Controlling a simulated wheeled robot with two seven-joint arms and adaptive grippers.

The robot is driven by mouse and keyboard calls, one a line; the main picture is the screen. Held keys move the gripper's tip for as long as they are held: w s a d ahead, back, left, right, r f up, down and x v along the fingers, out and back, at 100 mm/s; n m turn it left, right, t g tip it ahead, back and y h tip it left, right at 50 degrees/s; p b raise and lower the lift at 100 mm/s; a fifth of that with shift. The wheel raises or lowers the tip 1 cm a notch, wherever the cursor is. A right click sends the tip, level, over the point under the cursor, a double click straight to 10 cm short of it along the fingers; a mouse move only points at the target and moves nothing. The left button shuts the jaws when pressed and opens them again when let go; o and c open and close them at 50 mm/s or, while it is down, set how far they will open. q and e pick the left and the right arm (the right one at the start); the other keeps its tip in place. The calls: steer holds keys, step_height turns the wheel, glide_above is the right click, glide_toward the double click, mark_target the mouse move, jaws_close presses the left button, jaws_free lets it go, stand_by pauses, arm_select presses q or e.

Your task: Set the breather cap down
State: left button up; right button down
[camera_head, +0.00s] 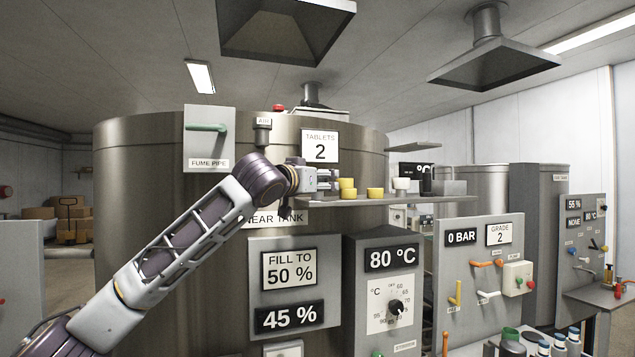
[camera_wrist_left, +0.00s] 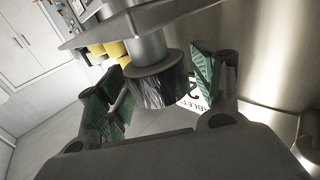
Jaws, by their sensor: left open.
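The breather cap appears to be the grey metal cylinder with a wide dark rim (camera_wrist_left: 158,85) in the left wrist view. Its narrower stem meets the grey shelf (camera_wrist_left: 115,28). My left gripper (camera_wrist_left: 162,72) is open, with one green-padded finger on each side of the cap and visible gaps to it. In the head view my left gripper (camera_head: 326,179) is at the left end of the shelf (camera_head: 430,198), in front of the large steel tank (camera_head: 145,200). The cap is hard to make out there. My right gripper is not in view.
Yellow cups (camera_head: 375,193) stand on the shelf just right of my left gripper. A pale cup (camera_head: 401,184) and a dark jug (camera_head: 427,180) stand further right. A pipe labelled AIR (camera_head: 263,135) and a fume pipe panel (camera_head: 209,140) are on the tank, left of the gripper.

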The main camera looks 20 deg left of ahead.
arm_select(q)
steer(key=shift+r, duration=0.1)
steer(key=s+a+b, duration=0.2)
steer(key=s+b, duration=0.1)
steer(key=s, duration=0.8)
steer(key=shift+s+a, duration=0.2)
steer(key=shift+s, duration=0.2)
stand_by(0.3)
